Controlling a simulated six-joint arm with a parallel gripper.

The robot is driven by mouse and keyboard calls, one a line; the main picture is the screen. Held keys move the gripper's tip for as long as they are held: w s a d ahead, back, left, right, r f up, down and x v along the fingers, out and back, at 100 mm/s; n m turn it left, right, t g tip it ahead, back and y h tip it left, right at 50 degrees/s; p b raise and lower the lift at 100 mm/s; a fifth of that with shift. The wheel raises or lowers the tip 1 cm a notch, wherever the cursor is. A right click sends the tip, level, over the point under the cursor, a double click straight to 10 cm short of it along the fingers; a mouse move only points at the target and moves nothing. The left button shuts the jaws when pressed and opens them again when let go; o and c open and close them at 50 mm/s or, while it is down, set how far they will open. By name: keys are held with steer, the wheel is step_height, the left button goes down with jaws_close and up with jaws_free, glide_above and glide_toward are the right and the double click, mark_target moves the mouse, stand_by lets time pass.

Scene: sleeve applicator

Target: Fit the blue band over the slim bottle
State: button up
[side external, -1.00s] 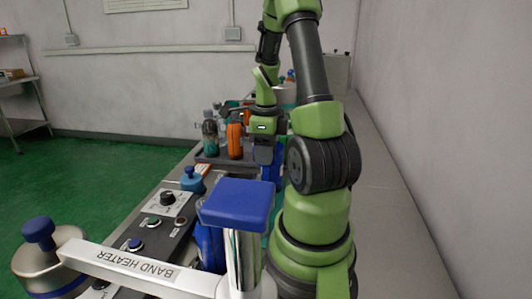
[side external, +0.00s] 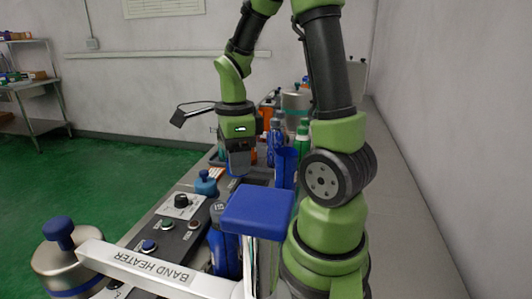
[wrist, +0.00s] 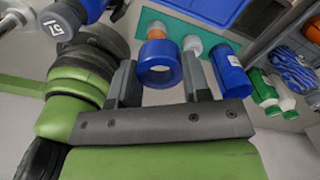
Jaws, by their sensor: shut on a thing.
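My gripper (wrist: 160,72) is shut on the blue band (wrist: 161,62), a short ring with an open middle, held between the fingertips in the wrist view. In the side view my gripper (side external: 238,165) points down above the bench, left of a tall blue cylinder (side external: 286,167); the band is mostly hidden there. The blue cylinder also stands right of my fingers in the wrist view (wrist: 231,70). An orange piece (wrist: 156,35) and a pale grey round top (wrist: 192,43) show beyond the band, over a teal mat (wrist: 146,17). I cannot tell which is the slim bottle.
A blue bottle (side external: 275,140) and a green-capped bottle (side external: 302,135) stand behind the cylinder.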

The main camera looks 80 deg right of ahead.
mark_target(219, 207)
steer(key=a+n, duration=0.1)
steer(key=a, duration=0.2)
steer(key=a+r+n, duration=0.1)
steer(key=a+n, duration=0.1)
steer(key=a, duration=0.1)
steer(key=a+r+n, duration=0.1)
steer(key=a+n, duration=0.1)
steer(key=a, duration=0.1)
steer(key=shift+s+a+r, duration=0.1)
steer(key=shift+s+a, duration=0.05)
steer(key=shift+a, duration=0.25)
steer(key=shift+s+a+n, duration=0.1)
steer(key=shift+a+n, duration=0.15)
steer(key=shift+n, duration=0.15)
steer(key=shift+f, duration=1.05)
steer(key=shift+f, duration=0.1)
steer(key=shift+f, duration=0.15)
steer(key=o, duration=1.4)
steer(key=shift+o, duration=0.2)
step_height(219, 207, up, 11)
